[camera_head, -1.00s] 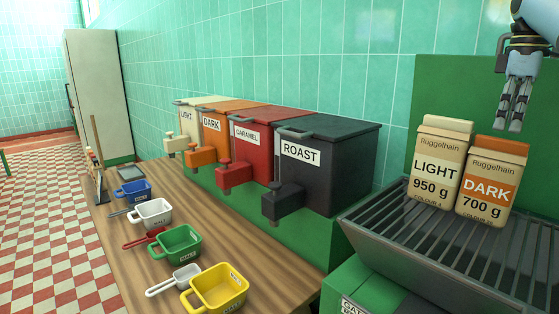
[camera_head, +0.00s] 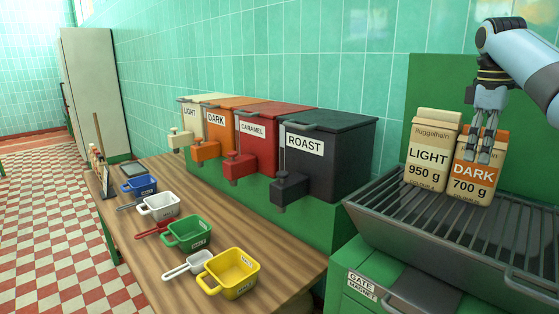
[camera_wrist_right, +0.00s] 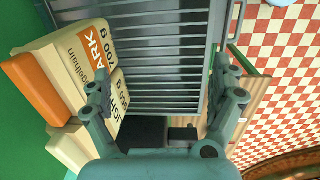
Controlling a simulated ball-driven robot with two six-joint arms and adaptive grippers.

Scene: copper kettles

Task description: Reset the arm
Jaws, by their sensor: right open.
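My right gripper (camera_head: 478,157) is open and points down, at the upper right of the head view. In that view it overlaps the front of the DARK 700 g carton (camera_head: 474,187). In the right wrist view the fingers (camera_wrist_right: 160,75) are spread with nothing between them. The DARK carton (camera_wrist_right: 85,52) and the LIGHT 950 g carton (camera_wrist_right: 113,103) lie left of the fingers there; whether the left finger touches one I cannot tell. The LIGHT carton (camera_head: 428,152) stands upright beside the DARK one in the head view. My left gripper is not in view.
The cartons stand at the back of a dark slatted grate (camera_head: 430,215). A GATE MAGNET box (camera_head: 362,284) sits below it. Dispensers, including the black ROAST one (camera_head: 335,160), line the wall. A wooden table (camera_head: 285,270) holds several coloured pots, including a yellow one (camera_head: 233,285).

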